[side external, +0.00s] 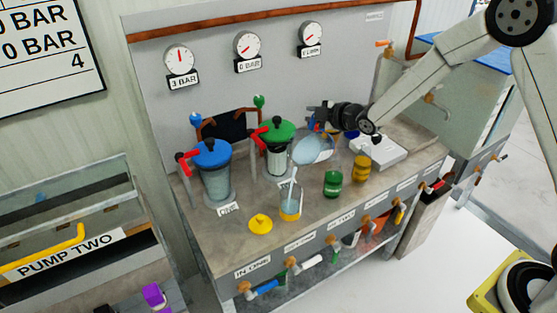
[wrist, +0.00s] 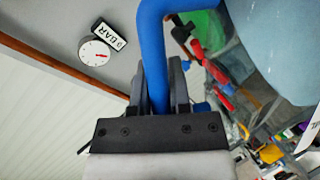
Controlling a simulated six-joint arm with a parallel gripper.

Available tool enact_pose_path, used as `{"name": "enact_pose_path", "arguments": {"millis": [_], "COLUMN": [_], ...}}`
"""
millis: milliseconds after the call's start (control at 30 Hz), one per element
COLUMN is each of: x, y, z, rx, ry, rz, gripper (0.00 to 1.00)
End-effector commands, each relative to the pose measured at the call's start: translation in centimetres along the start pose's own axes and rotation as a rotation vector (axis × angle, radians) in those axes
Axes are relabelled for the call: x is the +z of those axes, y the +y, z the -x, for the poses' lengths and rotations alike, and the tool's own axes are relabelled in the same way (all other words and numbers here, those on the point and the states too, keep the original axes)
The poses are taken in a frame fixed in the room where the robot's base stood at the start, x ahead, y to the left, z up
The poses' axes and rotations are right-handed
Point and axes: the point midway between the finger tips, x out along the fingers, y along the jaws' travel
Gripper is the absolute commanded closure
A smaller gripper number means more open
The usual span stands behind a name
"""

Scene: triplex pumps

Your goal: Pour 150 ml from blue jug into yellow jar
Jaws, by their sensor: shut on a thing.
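The blue jug (side external: 312,149) is tilted above the bench, its clear body holding pale blue liquid. My gripper (side external: 325,116) is shut on its blue handle, which the wrist view shows between the fingers (wrist: 160,88). In the wrist view the jug's body (wrist: 275,45) fills the top right. A pale stream (side external: 293,182) runs from the jug's lower left down to the yellow jar (side external: 290,213). The liquid's level in the jar is too small to read.
Two pump vessels, blue-topped (side external: 213,178) and green-topped (side external: 278,150), with red handles, stand left of the jug. A green jar (side external: 333,184) and a yellow container (side external: 361,169) stand right of the yellow jar. A white device (side external: 380,151) lies behind them. Taps line the front edge.

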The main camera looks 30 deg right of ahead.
Motion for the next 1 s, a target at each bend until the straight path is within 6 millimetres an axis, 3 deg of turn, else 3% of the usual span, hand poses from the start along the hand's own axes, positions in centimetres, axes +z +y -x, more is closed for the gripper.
{"name": "enact_pose_path", "arguments": {"millis": [1000], "x": [-0.26], "y": [-0.45], "z": [-0.13], "rx": [0.022], "ry": [-0.007], "rz": [0.045], "gripper": [1.00]}}
